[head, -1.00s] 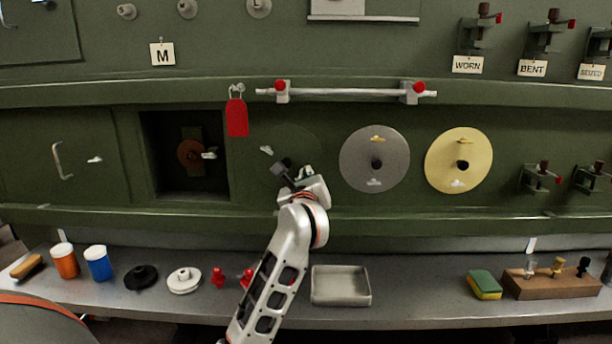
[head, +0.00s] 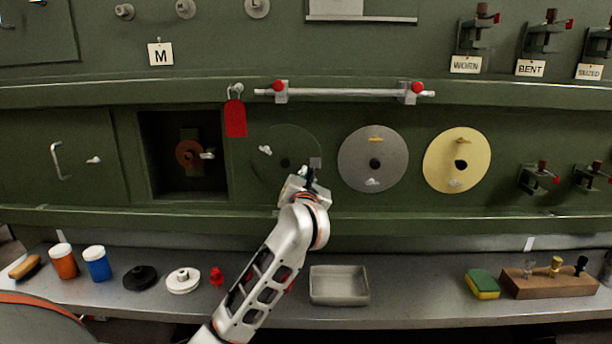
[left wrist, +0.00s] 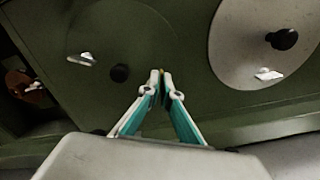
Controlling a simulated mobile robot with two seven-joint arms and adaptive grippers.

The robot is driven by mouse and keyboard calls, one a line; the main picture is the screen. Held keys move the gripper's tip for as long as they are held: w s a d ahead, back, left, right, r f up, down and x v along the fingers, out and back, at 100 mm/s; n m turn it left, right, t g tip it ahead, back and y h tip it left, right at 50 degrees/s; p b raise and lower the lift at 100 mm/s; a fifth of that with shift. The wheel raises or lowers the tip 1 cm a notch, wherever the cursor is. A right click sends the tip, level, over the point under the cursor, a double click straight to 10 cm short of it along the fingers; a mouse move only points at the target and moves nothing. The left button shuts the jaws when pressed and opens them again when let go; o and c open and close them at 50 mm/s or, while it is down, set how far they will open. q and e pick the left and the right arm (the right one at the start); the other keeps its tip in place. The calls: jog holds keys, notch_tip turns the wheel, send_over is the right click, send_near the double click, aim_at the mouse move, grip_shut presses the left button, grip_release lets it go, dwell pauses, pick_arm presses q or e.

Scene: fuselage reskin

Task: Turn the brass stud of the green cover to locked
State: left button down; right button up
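The green cover (head: 272,172) is a round dark green disc on the green wall, with a dark centre knob (head: 285,163) and a pale stud (head: 264,150) at its upper left. In the left wrist view the knob (left wrist: 120,73) and pale stud (left wrist: 82,58) show left of my fingers. My left gripper (head: 308,170) is at the cover's right side. Its fingertips (left wrist: 161,74) are nearly together, with a sliver of yellow between them, which looks like the brass stud (left wrist: 161,71). The fingers hide the rest of it, so its turn cannot be read. My right gripper is out of view.
A grey disc (head: 352,166) and a yellow disc (head: 440,165) are to the right. An open recess (head: 160,185) and a red tag (head: 235,118) are to the left. A rail (head: 345,92) runs above. The shelf below holds a tray (head: 339,298) and loose parts.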

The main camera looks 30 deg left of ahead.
pick_arm(q)
jog(key=shift+m, duration=0.6)
jog(key=c, duration=2.3)
grip_release()
jog(key=v, duration=1.2)
